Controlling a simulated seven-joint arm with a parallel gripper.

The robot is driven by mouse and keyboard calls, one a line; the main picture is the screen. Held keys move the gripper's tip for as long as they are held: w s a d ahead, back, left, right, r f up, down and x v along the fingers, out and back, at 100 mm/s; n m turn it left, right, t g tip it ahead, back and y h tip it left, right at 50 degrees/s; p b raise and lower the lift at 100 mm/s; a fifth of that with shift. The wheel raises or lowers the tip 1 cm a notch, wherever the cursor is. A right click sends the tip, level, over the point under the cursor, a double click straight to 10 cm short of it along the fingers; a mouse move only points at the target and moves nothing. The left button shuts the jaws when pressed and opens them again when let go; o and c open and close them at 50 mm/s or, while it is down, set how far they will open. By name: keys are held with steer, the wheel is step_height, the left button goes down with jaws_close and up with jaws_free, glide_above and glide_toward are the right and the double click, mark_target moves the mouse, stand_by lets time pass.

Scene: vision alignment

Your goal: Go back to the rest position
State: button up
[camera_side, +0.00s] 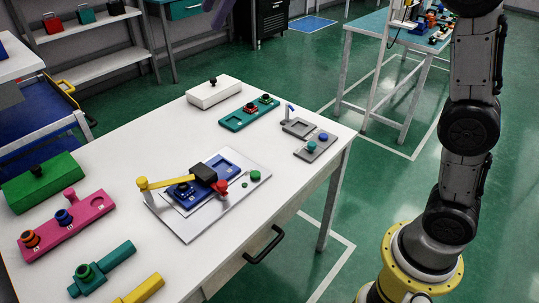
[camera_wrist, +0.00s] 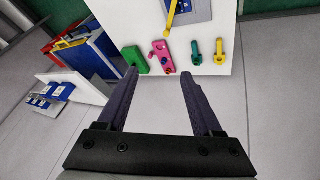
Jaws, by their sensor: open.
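My gripper (camera_wrist: 158,80) shows in the wrist view with its two dark fingers spread wide and nothing between them. It is high above the floor, off the edge of the white table (camera_side: 308,180). In the side view only part of my arm shows at the right, upright beside the table; the gripper itself is out of that picture.
On the table are a green box (camera_side: 42,182), a pink block with pegs (camera_side: 68,226), a teal piece (camera_side: 102,268), a yellow piece (camera_side: 140,290), a grey plate with a blue fixture (camera_side: 250,165), a white box (camera_side: 214,92), a teal tray (camera_side: 249,113) and grey trays (camera_side: 316,147).

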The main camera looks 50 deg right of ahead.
steer(key=s+d+f+m+t+h, duration=0.1)
steer(key=s+d+f+m, duration=0.2)
steer(key=s, duration=0.7)
steer(key=s+d+f+m+h, duration=0.1)
steer(key=s+d+f+m, duration=0.2)
steer(key=s, duration=0.7)
steer(key=s+d+f+m, duration=0.2)
steer(key=s+f+m, duration=0.1)
steer(key=f, duration=0.4)
steer(key=s+d+f+m+h, duration=0.1)
steer(key=s+d+f+m, duration=0.1)
steer(key=s+f+m, duration=0.2)
step_height(320, 180, down, 4)
steer(key=s, duration=0.2)
steer(key=shift+s+d+m+h, duration=0.2)
steer(key=shift+s+m+h, duration=0.1)
